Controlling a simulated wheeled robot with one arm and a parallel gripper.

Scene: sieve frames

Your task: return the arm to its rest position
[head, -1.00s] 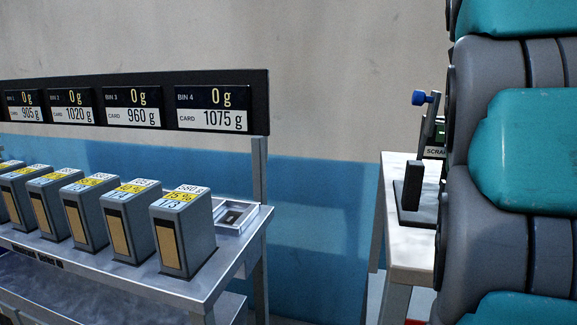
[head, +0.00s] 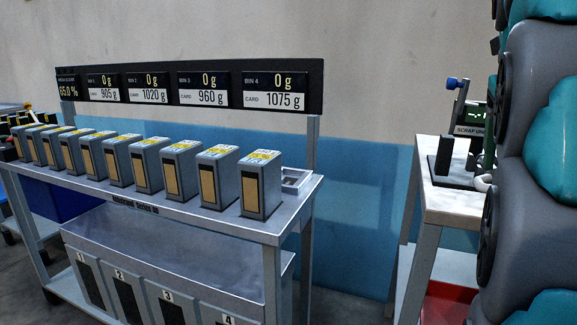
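My own arm (head: 560,150) fills the right edge of the head view, its teal and grey links stacked from top to bottom. My gripper is not in view. I cannot tell from this frame what pose the far end of the arm has or whether it holds anything.
A metal cart (head: 262,228) carries a row of grey boxes (head: 262,185), with numbered bins (head: 170,302) below. A display board (head: 200,90) stands behind the row, reading 0 g for bins 1 to 4. A white table (head: 455,208) with a scrap unit (head: 470,130) stands beside my arm.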

